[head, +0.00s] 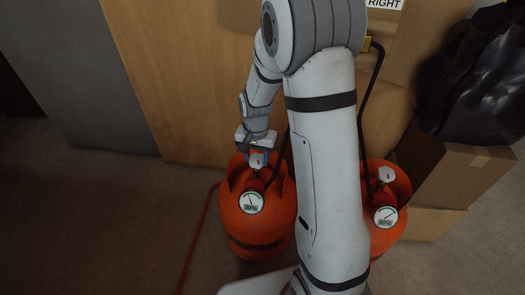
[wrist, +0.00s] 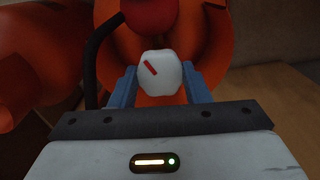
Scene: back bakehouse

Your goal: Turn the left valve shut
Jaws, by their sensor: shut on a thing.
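The left valve is a white knob with a red mark, on top of the left orange gas bottle (head: 243,221). In the wrist view the white knob (wrist: 161,73) sits between my two blue fingers, its red mark slanting from upper left to lower right. My gripper (head: 257,155) is shut on the knob from above. A round gauge (head: 251,202) faces out below it on the bottle. The right orange bottle (head: 388,226) has its own white knob (head: 386,174) and gauge (head: 386,216), partly hidden by my arm.
A wooden panel (head: 165,90) stands behind the bottles. A cardboard box (head: 460,170) with a black bag (head: 475,80) on it is at the right. Black hoses (head: 371,110) run up from the bottles, and a red hose (head: 195,240) lies on the floor at the left.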

